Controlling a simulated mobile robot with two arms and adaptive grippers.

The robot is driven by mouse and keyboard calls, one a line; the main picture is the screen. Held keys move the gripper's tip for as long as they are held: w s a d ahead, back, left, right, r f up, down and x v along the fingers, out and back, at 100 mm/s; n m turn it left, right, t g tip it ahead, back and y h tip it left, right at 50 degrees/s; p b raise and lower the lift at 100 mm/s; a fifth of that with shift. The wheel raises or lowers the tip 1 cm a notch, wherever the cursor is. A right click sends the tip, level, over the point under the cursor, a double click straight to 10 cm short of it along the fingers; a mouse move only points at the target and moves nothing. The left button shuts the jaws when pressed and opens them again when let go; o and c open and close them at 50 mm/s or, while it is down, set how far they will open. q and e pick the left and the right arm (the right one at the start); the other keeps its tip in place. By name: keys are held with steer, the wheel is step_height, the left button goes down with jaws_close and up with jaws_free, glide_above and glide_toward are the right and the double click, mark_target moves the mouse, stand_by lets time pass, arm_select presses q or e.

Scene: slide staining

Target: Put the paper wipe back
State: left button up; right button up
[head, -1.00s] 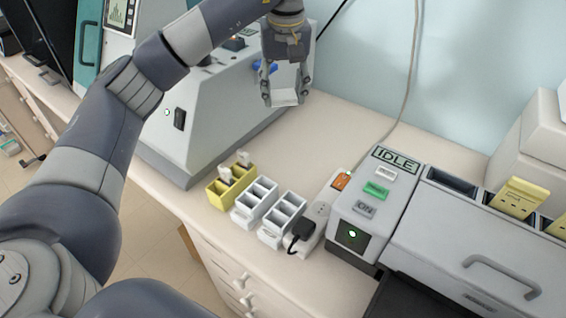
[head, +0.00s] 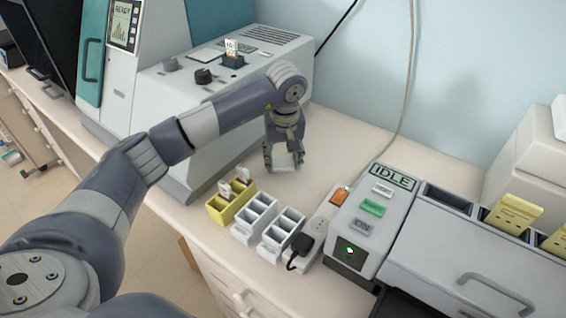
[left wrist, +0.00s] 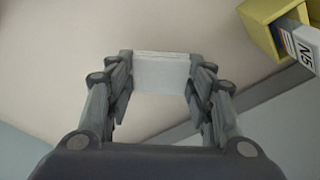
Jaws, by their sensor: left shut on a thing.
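My left gripper (head: 284,163) is shut on the white paper wipe (head: 286,160), a small flat white piece. In the left wrist view the wipe (left wrist: 162,72) sits between the two fingertips (left wrist: 161,88), gripped at its sides. In the head view the gripper points down over the bare bench top, behind the yellow rack, near the side of the grey machine. I cannot tell whether the wipe touches the bench. My right gripper is not in view.
The yellow rack (head: 217,211) holds slides, and white racks (head: 240,232) stand beside it. A grey machine (head: 215,120) stands at left, the IDLE stainer (head: 345,225) at right. A black plug (head: 300,247) is in front. Bench right of the gripper is clear.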

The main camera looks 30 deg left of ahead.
mark_target(284, 167)
arm_select(q)
step_height(284, 167, down, 2)
steer(key=shift+f, duration=0.15)
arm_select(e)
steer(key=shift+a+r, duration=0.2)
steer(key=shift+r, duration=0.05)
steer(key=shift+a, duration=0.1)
arm_select(q)
steer(key=shift+f, duration=0.25)
steer(key=o, duration=0.9)
steer(key=shift+r, duration=0.1)
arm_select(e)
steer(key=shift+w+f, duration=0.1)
arm_select(q)
steer(key=shift+o, duration=0.2)
steer(key=shift+r, duration=0.15)
steer(key=shift+r, duration=0.25)
step_height(284, 167, up, 11)
steer(key=s+d+b, duration=0.1)
steer(key=shift+s+r+b, duration=0.2)
steer(key=shift+s+b, duration=0.05)
steer(key=shift+b, duration=0.05)
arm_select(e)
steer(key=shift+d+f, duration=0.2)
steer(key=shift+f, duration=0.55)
